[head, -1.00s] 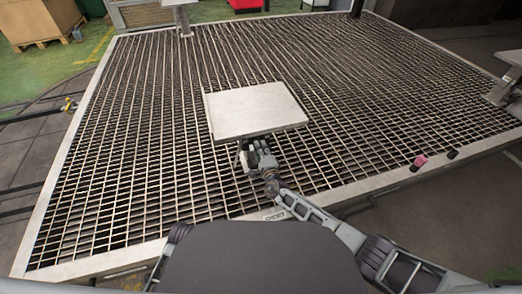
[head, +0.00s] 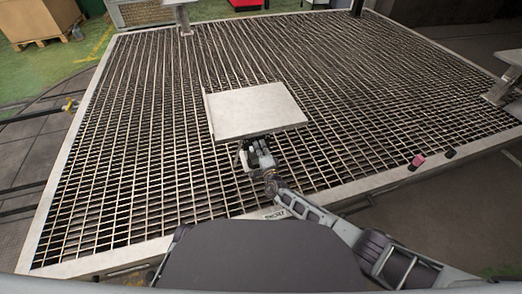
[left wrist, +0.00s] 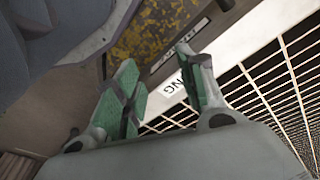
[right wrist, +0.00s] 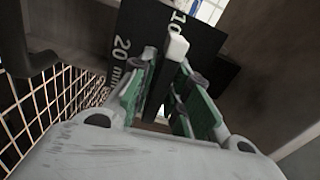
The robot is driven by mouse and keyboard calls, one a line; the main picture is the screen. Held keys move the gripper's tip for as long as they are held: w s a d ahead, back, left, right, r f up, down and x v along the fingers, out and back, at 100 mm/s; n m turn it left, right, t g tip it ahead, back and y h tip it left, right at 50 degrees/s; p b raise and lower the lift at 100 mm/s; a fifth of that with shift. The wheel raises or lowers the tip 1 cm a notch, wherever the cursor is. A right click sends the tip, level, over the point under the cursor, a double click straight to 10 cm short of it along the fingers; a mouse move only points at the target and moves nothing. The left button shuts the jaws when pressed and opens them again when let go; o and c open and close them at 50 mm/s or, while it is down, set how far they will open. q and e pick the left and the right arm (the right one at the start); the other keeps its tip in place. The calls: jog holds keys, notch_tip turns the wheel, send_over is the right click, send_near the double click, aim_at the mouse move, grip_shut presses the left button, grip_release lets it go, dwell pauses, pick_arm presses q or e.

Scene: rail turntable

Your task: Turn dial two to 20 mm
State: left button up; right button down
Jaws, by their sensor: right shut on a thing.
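A dark dial plate (right wrist: 135,30) shows in the right wrist view, with the marks "10" at its top and "20 mm" at its left. A narrow dark bar with a white tip (right wrist: 178,46) lies over the plate; the tip is just below the "10". My right gripper (right wrist: 166,64) is shut on this bar between its green pads. In the head view my right gripper (head: 250,152) is at the near edge of a pale square panel (head: 255,110), which hides the dial. My left gripper (left wrist: 157,60) is open and empty in the left wrist view.
A wide metal grating (head: 140,150) with a pale frame surrounds the panel's stand. Another pale panel on a post (head: 184,20) stands at the back. A pink-topped peg (head: 417,160) is on the right front edge. A label (left wrist: 173,86) lies below my left gripper.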

jog(key=shift+f+n, duration=0.1)
jog(key=shift+n, duration=0.4)
pick_arm(q)
jog(key=shift+s+a+f, duration=0.1)
jog(key=shift+f, duration=0.35)
